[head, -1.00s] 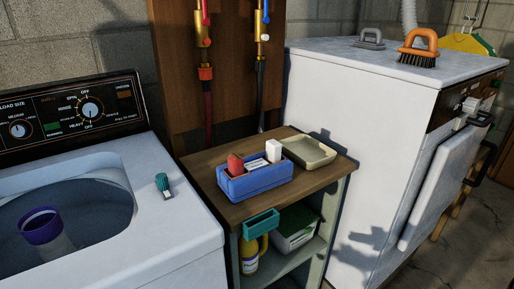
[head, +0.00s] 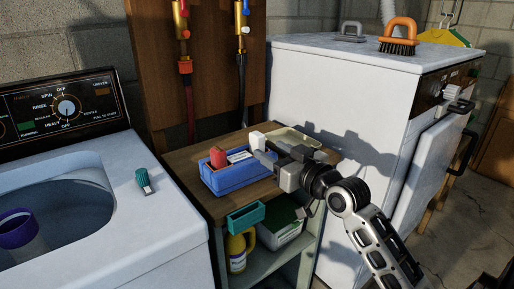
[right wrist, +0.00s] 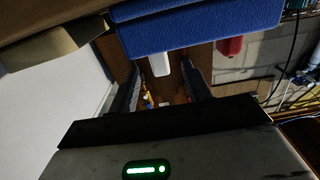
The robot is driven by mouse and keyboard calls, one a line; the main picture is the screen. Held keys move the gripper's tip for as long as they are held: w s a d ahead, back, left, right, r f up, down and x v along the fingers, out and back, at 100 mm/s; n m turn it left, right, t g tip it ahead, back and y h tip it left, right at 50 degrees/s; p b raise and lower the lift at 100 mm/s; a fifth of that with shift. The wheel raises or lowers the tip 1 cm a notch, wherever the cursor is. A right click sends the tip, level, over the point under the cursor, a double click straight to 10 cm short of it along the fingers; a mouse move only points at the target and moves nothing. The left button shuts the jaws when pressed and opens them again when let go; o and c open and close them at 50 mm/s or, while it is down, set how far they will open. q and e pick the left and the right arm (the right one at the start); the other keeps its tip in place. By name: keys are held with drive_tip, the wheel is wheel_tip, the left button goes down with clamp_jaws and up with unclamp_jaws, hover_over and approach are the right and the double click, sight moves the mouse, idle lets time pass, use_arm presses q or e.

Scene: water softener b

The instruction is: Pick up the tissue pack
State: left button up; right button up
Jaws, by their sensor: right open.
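A blue basket (head: 237,180) stands on the wooden shelf top. In it are a red item (head: 218,156), a flat white pack with dark marks (head: 239,156) and an upright white block (head: 257,140). Which white one is the tissue pack I cannot tell for sure. My right gripper (head: 267,156) is open at the basket's right end, close to the white block. In the right wrist view the white block (right wrist: 161,64) shows between the two fingers, beside the blue basket (right wrist: 200,28); contact cannot be told. My left gripper is out of view.
A beige tray (head: 284,137) lies behind my right gripper. A teal holder (head: 246,218) hangs at the shelf's front, with a yellow bottle (head: 238,250) below. The washer (head: 150,235) stands left, a white machine (head: 350,100) right.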

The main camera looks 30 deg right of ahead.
sight(262, 146)
drive_tip(key=w, duration=0.6)
drive_tip(key=shift+w+a+f, duration=0.15)
drive_tip(key=shift+w+a, duration=0.05)
drive_tip(key=shift+w, duration=0.1)
drive_tip(key=c, duration=1.1)
